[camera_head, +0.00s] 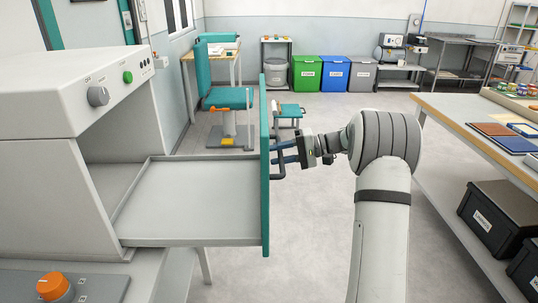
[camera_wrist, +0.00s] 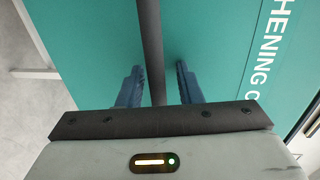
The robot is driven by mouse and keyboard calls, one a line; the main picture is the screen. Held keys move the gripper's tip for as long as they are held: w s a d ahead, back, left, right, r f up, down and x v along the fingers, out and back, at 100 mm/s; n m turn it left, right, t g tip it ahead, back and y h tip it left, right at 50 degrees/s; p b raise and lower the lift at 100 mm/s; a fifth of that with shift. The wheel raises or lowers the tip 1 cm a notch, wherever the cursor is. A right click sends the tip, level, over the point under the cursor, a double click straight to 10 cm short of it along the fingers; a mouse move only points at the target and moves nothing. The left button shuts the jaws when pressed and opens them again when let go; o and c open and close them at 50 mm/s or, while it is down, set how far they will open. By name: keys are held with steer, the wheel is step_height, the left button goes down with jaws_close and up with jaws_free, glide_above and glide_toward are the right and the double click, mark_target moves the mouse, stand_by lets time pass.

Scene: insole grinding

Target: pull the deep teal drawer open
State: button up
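The teal drawer stands pulled out of the white machine on the left, with its teal front (camera_head: 265,165) seen edge-on and its grey tray (camera_head: 190,200) empty. In the wrist view the teal front (camera_wrist: 215,45) fills most of the picture, with part of some white lettering. A dark bar handle (camera_head: 278,165) is on the outer face of the front. My gripper (camera_head: 285,152) is at this handle from the right. In the wrist view the two blue fingers (camera_wrist: 160,82) stand on either side of the handle bar (camera_wrist: 151,40), with small gaps showing.
The white machine (camera_head: 70,85) has knobs and a green button. A workbench (camera_head: 470,125) with black crates below runs along the right. A teal chair (camera_head: 228,98) and green, blue and grey bins (camera_head: 335,72) stand behind. Floor between drawer and workbench is free apart from my arm.

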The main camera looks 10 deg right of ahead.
steer(key=v, duration=0.8)
steer(key=shift+s+f, duration=0.1)
steer(key=shift+f, duration=0.05)
